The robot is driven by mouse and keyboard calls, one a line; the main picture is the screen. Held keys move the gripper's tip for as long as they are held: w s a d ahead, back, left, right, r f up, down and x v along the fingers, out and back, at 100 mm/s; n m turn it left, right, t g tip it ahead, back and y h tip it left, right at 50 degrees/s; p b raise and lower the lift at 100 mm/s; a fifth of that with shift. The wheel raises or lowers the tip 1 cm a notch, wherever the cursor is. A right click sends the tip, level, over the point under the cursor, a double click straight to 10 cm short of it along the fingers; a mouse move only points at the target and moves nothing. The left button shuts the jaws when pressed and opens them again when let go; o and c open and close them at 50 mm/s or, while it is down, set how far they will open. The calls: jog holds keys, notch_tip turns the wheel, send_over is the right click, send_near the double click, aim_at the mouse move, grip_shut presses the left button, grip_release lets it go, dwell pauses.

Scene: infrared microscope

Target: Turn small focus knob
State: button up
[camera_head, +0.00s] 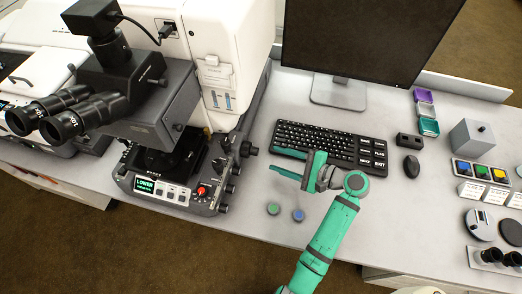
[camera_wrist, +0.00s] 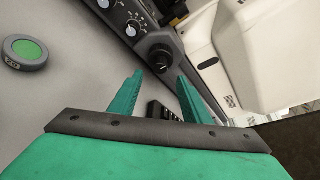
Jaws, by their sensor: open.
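The microscope (camera_head: 160,110) stands at the left of the bench. A black focus knob (camera_head: 248,149) sticks out from the right side of its base. In the wrist view a round black knob (camera_wrist: 160,58) lies just beyond my fingertips, roughly centred between them. I cannot tell for sure whether it is the small focus knob. My gripper (camera_head: 271,160) is open and empty, to the right of the focus knob, with its fingers pointing left toward the microscope. The two green fingers also show in the wrist view (camera_wrist: 160,74), apart from the knob.
Several smaller knobs (camera_head: 230,188) line the base's right side. A keyboard (camera_head: 330,143) lies close behind my gripper. A green disc (camera_head: 273,208) and a blue disc (camera_head: 298,215) lie in front of it. A monitor (camera_head: 365,35) stands behind. Bench space between microscope and gripper is clear.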

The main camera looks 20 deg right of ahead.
aim_at(254, 151)
jog(key=x, duration=0.7)
jog(key=shift+s+a, duration=0.1)
jog(key=shift+w, duration=0.2)
jog(key=shift+a, duration=0.15)
jog(key=c, duration=1)
